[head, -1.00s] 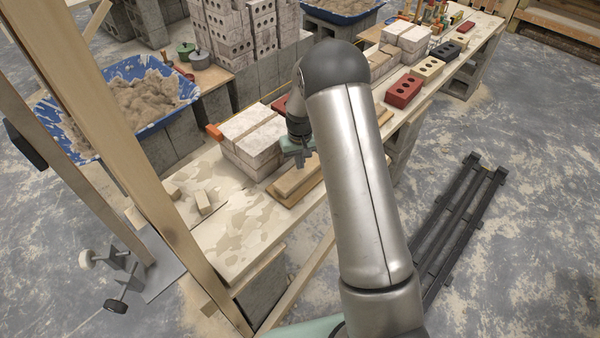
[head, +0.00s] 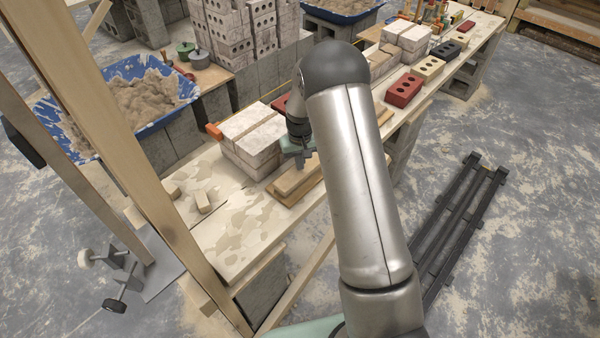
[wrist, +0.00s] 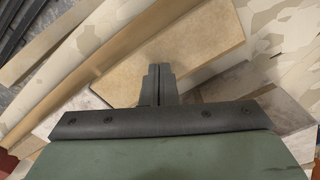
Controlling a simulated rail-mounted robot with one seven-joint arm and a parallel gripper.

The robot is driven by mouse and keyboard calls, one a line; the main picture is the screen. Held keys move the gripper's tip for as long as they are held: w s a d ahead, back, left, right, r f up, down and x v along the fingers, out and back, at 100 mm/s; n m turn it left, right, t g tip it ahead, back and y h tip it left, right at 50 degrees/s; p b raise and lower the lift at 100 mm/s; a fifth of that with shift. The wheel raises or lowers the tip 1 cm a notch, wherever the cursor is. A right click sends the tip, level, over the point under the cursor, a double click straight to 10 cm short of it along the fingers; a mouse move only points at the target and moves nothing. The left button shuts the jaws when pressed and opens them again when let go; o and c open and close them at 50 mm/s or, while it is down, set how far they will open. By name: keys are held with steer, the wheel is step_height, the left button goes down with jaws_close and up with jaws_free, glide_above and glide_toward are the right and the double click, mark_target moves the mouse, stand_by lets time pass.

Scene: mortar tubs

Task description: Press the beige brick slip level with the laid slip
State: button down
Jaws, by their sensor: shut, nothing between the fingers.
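My gripper (head: 300,164) is shut and empty, pointing down over the near stack of boards and slips on the bench. In the wrist view its fingertips (wrist: 158,70) are together over a flat beige slip (wrist: 195,48); I cannot tell whether they touch it. In the head view the beige slip (head: 291,181) lies on a wooden board (head: 285,199), beside the stacked pale bricks. My arm and gripper hide part of it. I cannot clearly make out a separate laid slip or compare heights.
Pale stacked bricks (head: 252,137) stand just left of my gripper. Small offcuts (head: 203,201) lie on the mortar-stained bench end (head: 232,240). A red cored brick (head: 404,91) is farther along the bench. A blue mortar tub (head: 140,128) stands behind. A timber post (head: 130,150) rises at left.

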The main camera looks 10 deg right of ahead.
steer(key=shift+s+f+b, duration=0.2)
steer(key=shift+f+b, duration=0.7)
steer(key=shift+f, duration=0.15)
stand_by(2.3)
steer(key=shift+r, duration=0.1)
steer(key=shift+w+r+p, duration=0.15)
steer(key=shift+r+p, duration=1.15)
steer(key=shift+r, duration=1.3)
steer(key=shift+r, duration=0.3)
steer(key=s+a+r, duration=0.1)
steer(key=s+r, duration=1.7)
steer(key=s, duration=0.7)
steer(key=s+r+p, duration=0.1)
steer(key=s, duration=0.8)
steer(key=shift+s+r+m, duration=0.15)
steer(key=shift+r+m, duration=0.15)
steer(key=shift+r, duration=0.05)
